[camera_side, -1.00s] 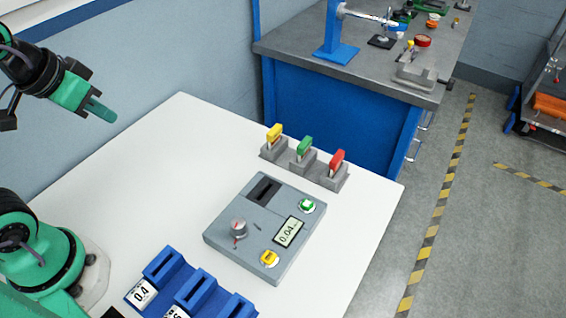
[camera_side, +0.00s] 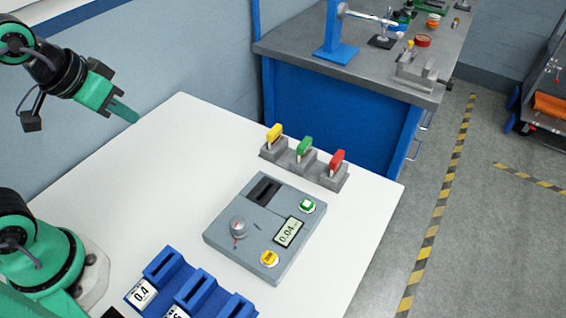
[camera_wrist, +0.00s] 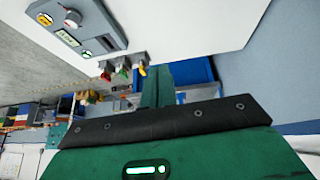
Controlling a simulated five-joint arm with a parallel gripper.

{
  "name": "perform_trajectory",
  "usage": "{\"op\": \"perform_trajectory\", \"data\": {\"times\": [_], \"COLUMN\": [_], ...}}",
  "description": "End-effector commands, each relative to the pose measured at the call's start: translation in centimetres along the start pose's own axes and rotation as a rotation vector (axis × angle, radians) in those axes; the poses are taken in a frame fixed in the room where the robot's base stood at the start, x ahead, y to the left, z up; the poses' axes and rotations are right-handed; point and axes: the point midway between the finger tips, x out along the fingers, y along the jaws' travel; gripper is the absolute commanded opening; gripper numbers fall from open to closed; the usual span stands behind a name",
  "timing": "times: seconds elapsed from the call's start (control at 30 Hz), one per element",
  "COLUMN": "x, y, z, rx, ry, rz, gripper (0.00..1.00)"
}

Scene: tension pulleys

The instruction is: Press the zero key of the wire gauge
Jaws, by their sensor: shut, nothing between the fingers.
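The grey wire gauge (camera_side: 232,224) lies on the white table in the side view, with a dark slot, a dial knob (camera_side: 238,226) and a display (camera_side: 289,232) reading 0.04. A yellow key (camera_side: 270,258) with small lettering sits on its near right corner, and a green key (camera_side: 307,206) on its far right. Which key is zero is too small to read. In the wrist view the gauge (camera_wrist: 99,22) is at the upper left. My gripper (camera_side: 126,112) is shut and empty, raised at the left, well apart from the gauge. Its fingers also show in the wrist view (camera_wrist: 157,84).
Yellow, green and red-handled pieces stand in grey holders (camera_side: 300,166) behind the gauge. Blue slotted blocks (camera_side: 190,290) labelled with numbers such as 0.4 stand at the front. Bare white table (camera_side: 150,180) lies between my gripper and the gauge. A blue workbench (camera_side: 335,115) stands behind.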

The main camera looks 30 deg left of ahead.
Motion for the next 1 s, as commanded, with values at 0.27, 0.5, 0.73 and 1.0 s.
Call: {"op": "perform_trajectory", "data": {"times": [0.27,0.5,0.73,1.0], "x": [3.0,5.3,7.2,8.9], "y": [5.4,10.9,16.6,23.2], "z": [-1.6,-1.9,-0.9,1.8], "rx": [0.001,-0.007,-0.014,-0.024], "ry": [0.007,0.008,-0.007,-0.038], "rz": [0.094,0.182,0.267,0.366], "gripper": [0.0,0.0,0.0,0.0]}}
